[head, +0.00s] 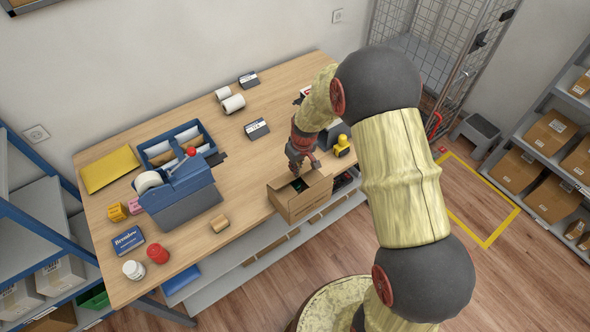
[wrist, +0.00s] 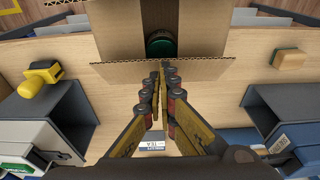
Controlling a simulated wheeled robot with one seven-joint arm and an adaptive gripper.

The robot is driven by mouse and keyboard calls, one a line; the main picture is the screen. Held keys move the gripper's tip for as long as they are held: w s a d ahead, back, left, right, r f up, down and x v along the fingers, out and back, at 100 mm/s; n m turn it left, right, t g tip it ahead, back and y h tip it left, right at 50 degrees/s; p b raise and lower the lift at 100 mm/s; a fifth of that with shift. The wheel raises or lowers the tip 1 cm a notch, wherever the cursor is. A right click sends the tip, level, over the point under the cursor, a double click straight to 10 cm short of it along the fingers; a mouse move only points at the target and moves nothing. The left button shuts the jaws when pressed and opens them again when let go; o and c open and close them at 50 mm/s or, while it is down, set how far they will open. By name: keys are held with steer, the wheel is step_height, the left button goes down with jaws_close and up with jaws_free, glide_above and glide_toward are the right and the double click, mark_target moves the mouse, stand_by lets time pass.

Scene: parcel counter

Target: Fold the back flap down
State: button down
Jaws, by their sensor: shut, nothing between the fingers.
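An open cardboard box (head: 298,205) stands at the front edge of the counter, with dark green contents partly visible inside. In the wrist view the box (wrist: 113,30) is at the top, with a round green-topped item (wrist: 161,46) inside it. The back flap (wrist: 205,69) spreads outward from the box rim toward my wrist, not lying over the opening. My gripper (wrist: 161,68) is shut and empty, with its fingertips at the middle of this flap; I cannot tell whether they touch it. In the head view my gripper (head: 299,163) is just behind the box.
A yellow-and-black stamp (head: 342,146) stands right of the box. A brown block (head: 220,223) lies to the left, and a blue tape dispenser (head: 180,195) stands farther left. A label box (head: 256,129) lies behind my gripper.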

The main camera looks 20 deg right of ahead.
steer(key=shift+s+d+f+t+b, duration=0.2)
steer(key=shift+s+f+t+b, duration=0.4)
steer(key=shift+b, duration=1.45)
steer(key=f+b, duration=0.1)
steer(key=s+b, duration=0.1)
steer(key=b, duration=0.1)
steer(key=shift+s+d+f+b, duration=0.2)
steer(key=shift+d+f+b, duration=0.1)
steer(key=shift+f, duration=0.2)
